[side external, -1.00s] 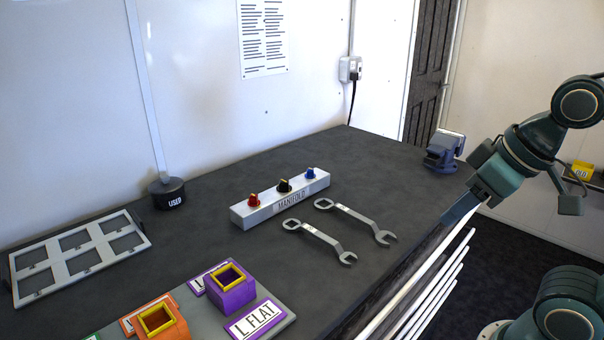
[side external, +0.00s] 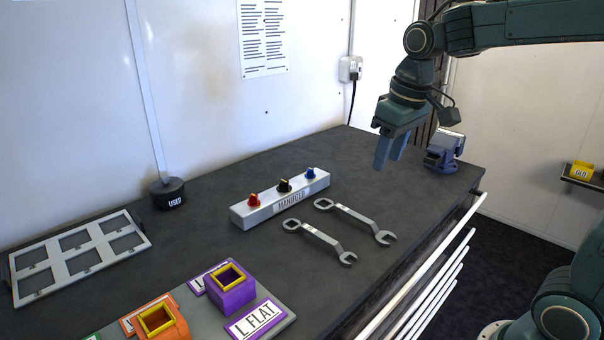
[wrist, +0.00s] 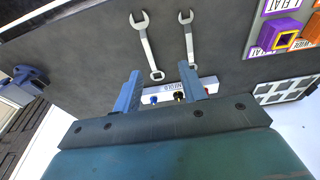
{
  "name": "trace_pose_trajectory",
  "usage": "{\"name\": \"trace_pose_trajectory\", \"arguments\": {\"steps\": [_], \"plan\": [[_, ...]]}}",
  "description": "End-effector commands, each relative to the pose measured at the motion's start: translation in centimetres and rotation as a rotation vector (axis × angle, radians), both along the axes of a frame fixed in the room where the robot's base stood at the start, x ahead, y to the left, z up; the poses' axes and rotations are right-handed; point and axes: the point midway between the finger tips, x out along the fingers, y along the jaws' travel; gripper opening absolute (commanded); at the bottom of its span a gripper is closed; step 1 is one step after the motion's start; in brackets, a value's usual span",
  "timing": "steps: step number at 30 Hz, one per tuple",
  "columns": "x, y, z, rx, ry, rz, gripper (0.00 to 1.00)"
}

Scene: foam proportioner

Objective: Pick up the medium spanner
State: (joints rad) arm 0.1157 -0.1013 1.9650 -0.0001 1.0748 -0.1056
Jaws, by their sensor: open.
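Two grey metal spanners lie flat on the dark bench in front of the manifold block. The longer spanner (side external: 356,221) is on the right in the side view and on the left in the wrist view (wrist: 147,46). The shorter spanner (side external: 320,240) lies beside it, on the right in the wrist view (wrist: 188,40). I cannot tell for certain which one is called medium. My gripper (side external: 389,160) is open and empty, pointing down above the bench, apart from both spanners. Its fingers also show in the wrist view (wrist: 160,72).
The white manifold block (side external: 280,200) with red, black and blue knobs stands behind the spanners. A blue vise (side external: 443,150) is at the bench's right end. A purple holder (side external: 231,291), an orange holder (side external: 163,322), a white frame (side external: 80,255) and a black USED pot (side external: 168,193) are to the left.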

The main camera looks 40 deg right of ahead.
Motion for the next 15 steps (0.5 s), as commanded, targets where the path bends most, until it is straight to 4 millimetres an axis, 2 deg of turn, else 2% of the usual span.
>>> {"name": "trace_pose_trajectory", "arguments": {"steps": [6, 15], "plan": [[4.3, -1.7, -1.6, 0.006, 0.076, -0.005, 0.42], [9.2, -4.0, -4.7, 0.018, 0.167, -0.007, 0.42]]}}
